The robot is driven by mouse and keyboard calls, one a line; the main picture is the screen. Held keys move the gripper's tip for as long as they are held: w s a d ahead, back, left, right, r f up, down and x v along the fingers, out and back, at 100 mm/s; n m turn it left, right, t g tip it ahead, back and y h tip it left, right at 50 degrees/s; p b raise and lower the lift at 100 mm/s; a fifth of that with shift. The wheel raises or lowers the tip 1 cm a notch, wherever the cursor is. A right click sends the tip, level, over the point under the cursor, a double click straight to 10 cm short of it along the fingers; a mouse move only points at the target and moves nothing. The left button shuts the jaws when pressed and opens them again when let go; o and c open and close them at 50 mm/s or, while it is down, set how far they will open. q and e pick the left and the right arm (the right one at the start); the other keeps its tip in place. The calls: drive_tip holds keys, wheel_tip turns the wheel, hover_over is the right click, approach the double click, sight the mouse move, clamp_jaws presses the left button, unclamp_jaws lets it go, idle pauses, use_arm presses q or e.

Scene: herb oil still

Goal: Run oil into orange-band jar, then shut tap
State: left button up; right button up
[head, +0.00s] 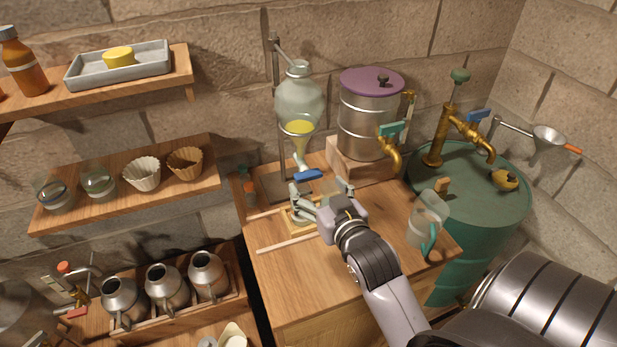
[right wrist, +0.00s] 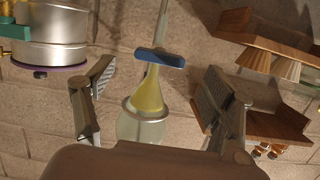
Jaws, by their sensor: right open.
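A glass separating funnel (head: 300,104) with yellow oil in its lower part hangs on a stand at the back of the wooden table. Its blue tap handle (head: 308,175) lies crosswise to the stem; it also shows in the right wrist view (right wrist: 160,58). My right gripper (head: 322,192) is open and empty just in front of the tap. In the right wrist view, its fingers stand apart on either side of the funnel and tap, with no visible grip. A small jar-like thing with an orange patch (head: 250,188) stands at the table's left edge; I cannot tell its band clearly. My left gripper is out of view.
A steel pot with a purple lid (head: 372,82) and a brass tap stands right of the funnel. A glass jug (head: 427,222) stands near the table's right edge, beside a green drum (head: 480,205). Shelves hang at left. The table's front is clear.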

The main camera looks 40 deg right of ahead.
sight(310, 177)
drive_tip(key=x, duration=0.5)
drive_tip(key=shift+w+r+p, duration=0.1)
drive_tip(key=shift+w+p, duration=0.1)
drive_tip(key=shift+p, duration=0.15)
drive_tip(key=shift+w+d, duration=0.15)
drive_tip(key=shift+w, duration=0.25)
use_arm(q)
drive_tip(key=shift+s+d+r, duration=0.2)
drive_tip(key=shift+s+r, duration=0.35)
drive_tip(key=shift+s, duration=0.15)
use_arm(e)
drive_tip(key=shift+c, duration=0.4)
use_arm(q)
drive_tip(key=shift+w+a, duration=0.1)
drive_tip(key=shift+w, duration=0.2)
use_arm(e)
drive_tip(key=c, duration=1.1)
